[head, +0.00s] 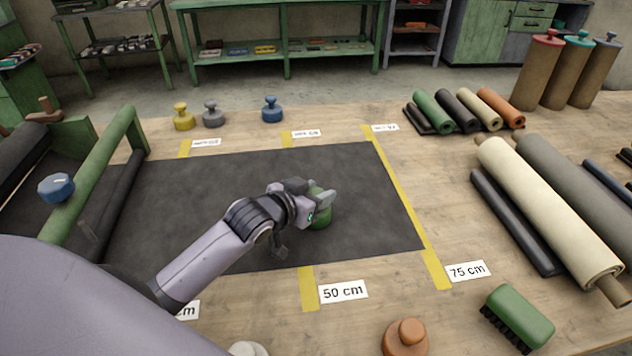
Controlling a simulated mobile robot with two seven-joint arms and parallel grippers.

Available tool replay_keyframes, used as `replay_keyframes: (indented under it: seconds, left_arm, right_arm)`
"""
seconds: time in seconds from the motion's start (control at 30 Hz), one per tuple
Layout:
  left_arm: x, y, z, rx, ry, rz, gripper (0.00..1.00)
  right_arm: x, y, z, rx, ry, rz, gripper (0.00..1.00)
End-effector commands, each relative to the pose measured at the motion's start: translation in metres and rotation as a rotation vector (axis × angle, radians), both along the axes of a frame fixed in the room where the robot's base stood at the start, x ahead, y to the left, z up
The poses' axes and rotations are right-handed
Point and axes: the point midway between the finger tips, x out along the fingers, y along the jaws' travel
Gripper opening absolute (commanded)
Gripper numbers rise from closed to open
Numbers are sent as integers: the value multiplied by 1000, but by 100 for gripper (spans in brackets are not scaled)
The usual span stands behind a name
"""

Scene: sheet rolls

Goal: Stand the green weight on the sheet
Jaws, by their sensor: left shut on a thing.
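The dark grey sheet (190,190) lies flat across the table, coming from the roller stand on the left. The green weight (320,220) is upright over the right-hand part of the sheet. My left gripper (318,199) is shut on its top and partly hides it. Its base looks to be at the sheet's surface, but I cannot tell for sure whether it touches. My right gripper is not in view.
Yellow (184,120), grey (213,117) and blue (272,112) weights stand behind the sheet. An orange weight (406,338) and a green brush (518,317) are at the front. Rolls (550,210) lie on the right. Yellow tape strips (432,262) mark lengths.

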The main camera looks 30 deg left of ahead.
Motion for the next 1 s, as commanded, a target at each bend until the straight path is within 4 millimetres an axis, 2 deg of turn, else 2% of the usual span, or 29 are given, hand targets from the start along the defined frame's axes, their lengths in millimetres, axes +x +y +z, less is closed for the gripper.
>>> replay_keyframes:
  seconds: [0.4,0.43,0.5,0.83,1.0]
  left_arm:
    - [1,-1,0,-2,-13,-1,0]
    - [0,0,-4,-1,-1,-1,49]
    - [0,0,-4,-1,-1,-1,68]
    - [0,0,-1,-1,-2,-1,68]
    - [-12,1,3,-1,-1,-1,68]
  right_arm:
    - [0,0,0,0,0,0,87]
    - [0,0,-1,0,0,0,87]
    - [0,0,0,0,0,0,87]
    - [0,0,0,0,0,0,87]
    - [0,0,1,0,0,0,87]
